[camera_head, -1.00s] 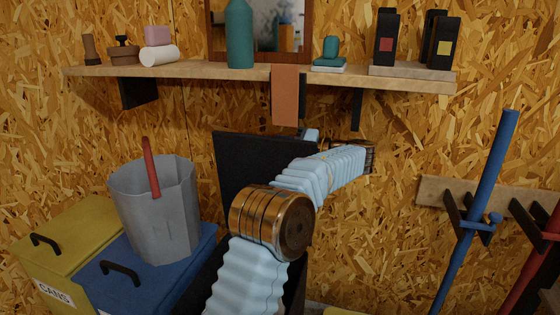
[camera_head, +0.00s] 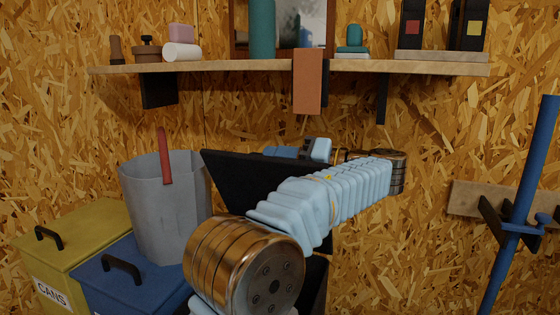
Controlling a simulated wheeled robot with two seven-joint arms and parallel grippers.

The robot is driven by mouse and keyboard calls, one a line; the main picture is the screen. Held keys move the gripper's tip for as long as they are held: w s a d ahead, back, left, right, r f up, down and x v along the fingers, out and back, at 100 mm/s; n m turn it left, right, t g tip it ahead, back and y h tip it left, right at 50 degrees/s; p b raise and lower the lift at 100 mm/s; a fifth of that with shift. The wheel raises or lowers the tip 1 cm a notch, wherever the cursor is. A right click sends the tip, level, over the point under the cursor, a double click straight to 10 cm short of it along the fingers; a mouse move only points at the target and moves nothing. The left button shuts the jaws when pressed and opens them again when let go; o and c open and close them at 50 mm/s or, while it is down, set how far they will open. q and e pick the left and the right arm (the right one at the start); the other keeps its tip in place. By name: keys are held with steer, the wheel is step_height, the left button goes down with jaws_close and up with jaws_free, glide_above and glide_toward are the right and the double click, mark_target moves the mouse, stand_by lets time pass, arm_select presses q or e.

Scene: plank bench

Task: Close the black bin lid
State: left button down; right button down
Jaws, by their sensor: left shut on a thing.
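The black bin lid (camera_head: 235,180) stands raised behind my left arm, tilted forward from upright. The black bin (camera_head: 315,285) is mostly hidden behind the arm; only a dark strip of it shows. My left gripper (camera_head: 285,153) is at the lid's upper edge, on its far side, and is shut on the lid. Its fingertips are largely hidden by the lid. My right gripper is not in view.
A blue bin (camera_head: 135,280) bearing a grey bucket (camera_head: 150,215) and a yellow bin (camera_head: 80,230) stand at left. A blue pole (camera_head: 525,200) hangs at right.

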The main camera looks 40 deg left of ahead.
arm_select(q)
steer(key=shift+w+f, duration=0.1)
steer(key=c, duration=1.1)
jaws_free()
steer(key=shift+d, duration=0.15)
steer(key=p+v, duration=0.2)
steer(key=v, duration=1.1)
steer(key=shift+w+d+p, duration=0.1)
steer(key=shift+d+p, duration=0.2)
steer(key=shift+p, duration=0.1)
